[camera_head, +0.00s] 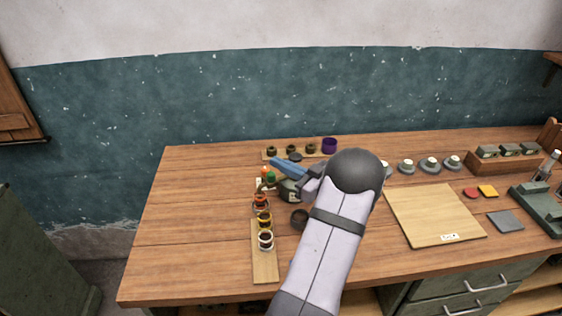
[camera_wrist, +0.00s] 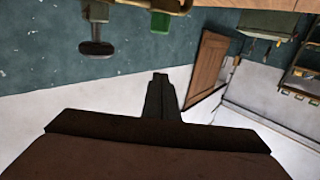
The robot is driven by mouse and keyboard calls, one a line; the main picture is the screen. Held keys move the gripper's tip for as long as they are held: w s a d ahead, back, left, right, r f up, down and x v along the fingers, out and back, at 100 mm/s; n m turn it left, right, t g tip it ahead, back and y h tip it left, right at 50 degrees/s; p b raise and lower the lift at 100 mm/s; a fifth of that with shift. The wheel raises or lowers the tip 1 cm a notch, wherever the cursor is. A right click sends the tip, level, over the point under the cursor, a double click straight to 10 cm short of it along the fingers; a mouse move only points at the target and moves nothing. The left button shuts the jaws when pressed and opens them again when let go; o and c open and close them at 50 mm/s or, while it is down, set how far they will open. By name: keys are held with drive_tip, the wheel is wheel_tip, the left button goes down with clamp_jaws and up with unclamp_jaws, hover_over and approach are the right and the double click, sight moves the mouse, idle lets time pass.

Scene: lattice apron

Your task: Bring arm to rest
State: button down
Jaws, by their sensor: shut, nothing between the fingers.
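My arm reaches up from the bottom of the head view and bends left at its dark round joint.
A wooden strip (camera_head: 264,268) with colored pots stands left of my arm. A purple cup (camera_head: 329,145) ends a row of dark cups behind. The bench's left end is clear.

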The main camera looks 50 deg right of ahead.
drive_tip(key=shift+r, duration=1.2)
drive_tip(key=w+a+f+m+g+h, duration=0.2)
drive_tip(key=w+a+g+h, duration=0.25)
drive_tip(key=w, duration=0.65)
drive_tip(key=a+f+g, duration=0.4)
drive_tip(key=a, duration=0.7)
drive_tip(key=s+a+f+n+g+y, duration=0.1)
drive_tip(key=s+a+f+g+y, duration=0.1)
drive_tip(key=s+a, duration=0.9)
drive_tip(key=s+a+f+g+y, duration=0.2)
drive_tip(key=s+a+f+g, duration=0.3)
drive_tip(key=s+a, duration=0.6)
drive_tip(key=a+g, duration=0.2)
drive_tip(key=a, duration=0.2)
drive_tip(key=shift+s+f+n, duration=0.15)
drive_tip(key=shift+s+n, duration=0.2)
drive_tip(key=shift+n, duration=0.05)
